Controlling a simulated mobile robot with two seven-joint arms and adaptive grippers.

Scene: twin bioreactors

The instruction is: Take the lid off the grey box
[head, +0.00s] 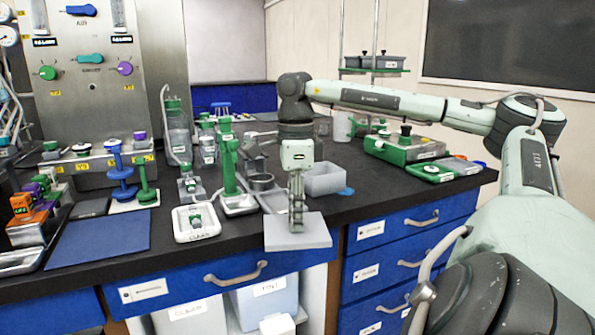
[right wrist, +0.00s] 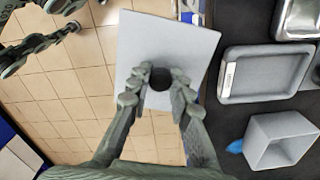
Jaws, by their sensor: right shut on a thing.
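My right gripper (head: 297,222) is shut on the black knob (right wrist: 158,78) of a flat, square grey lid (head: 298,238). The right wrist view shows the lid (right wrist: 190,42) with a finger on each side of the knob and floor tiles below it. The lid is held level in front of the bench's front edge, clear of the box. The grey box (head: 326,180) stands open on the black bench, behind and right of the lid; its open top also shows in the right wrist view (right wrist: 283,138). My left gripper (right wrist: 74,18) shows partly in that view, its fingers apart and empty.
A white tray (head: 196,236) stands left of the lid, with green-topped bottles behind it. A blue mat (head: 100,240) lies further left. A green case (head: 400,148) stands right of the box. Blue drawers (head: 375,272) with handles are below.

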